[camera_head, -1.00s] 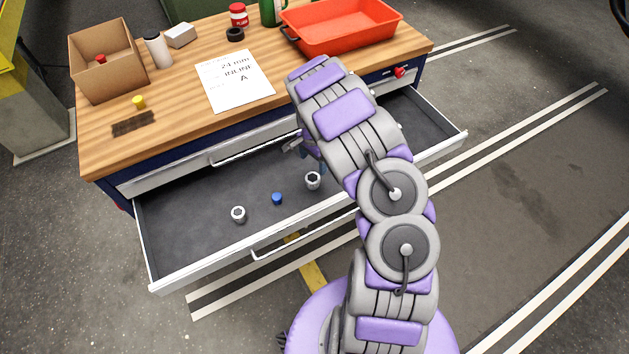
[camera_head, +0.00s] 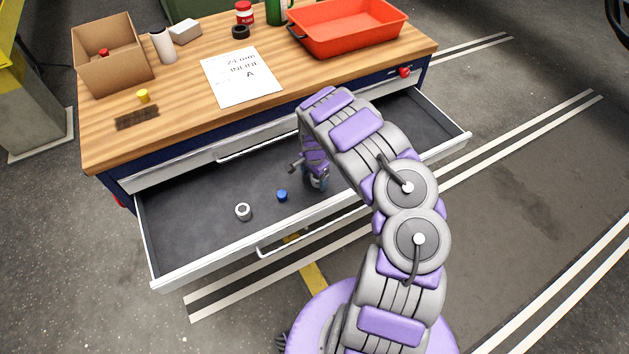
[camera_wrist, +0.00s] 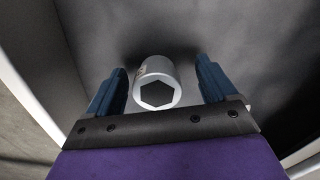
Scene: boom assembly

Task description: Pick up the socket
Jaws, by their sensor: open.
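In the wrist view a silver socket (camera_wrist: 157,82) with a hexagonal opening lies on the dark drawer floor, between the two blue fingers of my open gripper (camera_wrist: 160,88). A gap shows on each side of it, so the fingers do not appear to grip it. In the head view my gripper (camera_head: 318,180) is low in the open drawer (camera_head: 190,233), and it largely hides this socket. Another silver socket (camera_head: 243,212) stands in the drawer to the left, with a small blue part (camera_head: 282,195) between it and my gripper.
The drawer's front wall (camera_head: 225,269) is close to my gripper. The drawer's left part is clear.

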